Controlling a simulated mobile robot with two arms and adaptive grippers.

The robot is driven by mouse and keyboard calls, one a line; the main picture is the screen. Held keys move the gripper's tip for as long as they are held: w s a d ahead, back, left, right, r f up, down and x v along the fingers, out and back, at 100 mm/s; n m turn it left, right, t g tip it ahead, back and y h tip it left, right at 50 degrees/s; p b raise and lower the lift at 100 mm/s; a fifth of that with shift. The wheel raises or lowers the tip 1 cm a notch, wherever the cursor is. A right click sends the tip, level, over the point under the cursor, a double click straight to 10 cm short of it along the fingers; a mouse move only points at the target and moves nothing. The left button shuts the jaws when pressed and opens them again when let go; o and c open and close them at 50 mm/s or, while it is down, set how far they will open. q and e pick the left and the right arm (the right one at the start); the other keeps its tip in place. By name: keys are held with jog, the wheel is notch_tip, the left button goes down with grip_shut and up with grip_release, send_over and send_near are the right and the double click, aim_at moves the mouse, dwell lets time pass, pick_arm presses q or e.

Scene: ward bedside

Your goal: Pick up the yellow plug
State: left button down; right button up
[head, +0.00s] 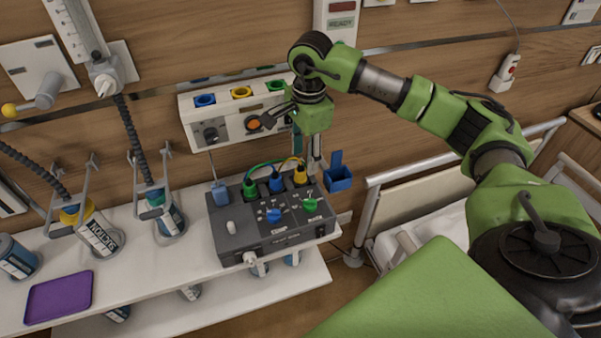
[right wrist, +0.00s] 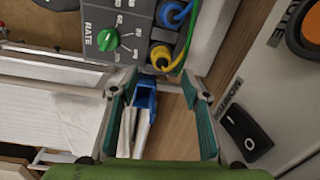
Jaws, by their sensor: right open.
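The yellow plug (head: 300,175) stands at the back right of a grey control box (head: 240,240), with a yellow cable at its top. It shows in the right wrist view (right wrist: 160,57) just beyond my fingertips. A blue plug (head: 276,183) and a green plug (head: 250,187) stand in a row to its left. My right gripper (head: 308,156) points down above the box's back right side, close to the yellow plug. In the wrist view its fingers (right wrist: 160,85) are open, with no plug between them. My left gripper is not in view.
A white wall panel (head: 222,130) with coloured sockets and a rocker switch (right wrist: 248,133) is close beside the gripper. A blue holder (head: 338,178) sits right of the box. Suction jars (head: 100,235) and a purple tray (head: 58,297) are left. A bed rail (head: 460,155) is right.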

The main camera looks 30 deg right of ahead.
aim_at(301, 166)
jog(key=f+p, duration=0.1)
jog(key=f, duration=0.1)
jog(key=a+f+p, duration=0.1)
jog(key=f, duration=0.1)
jog(key=shift+w+f, duration=0.2)
jog(key=shift+f, duration=0.65)
jog(key=c, duration=1.2)
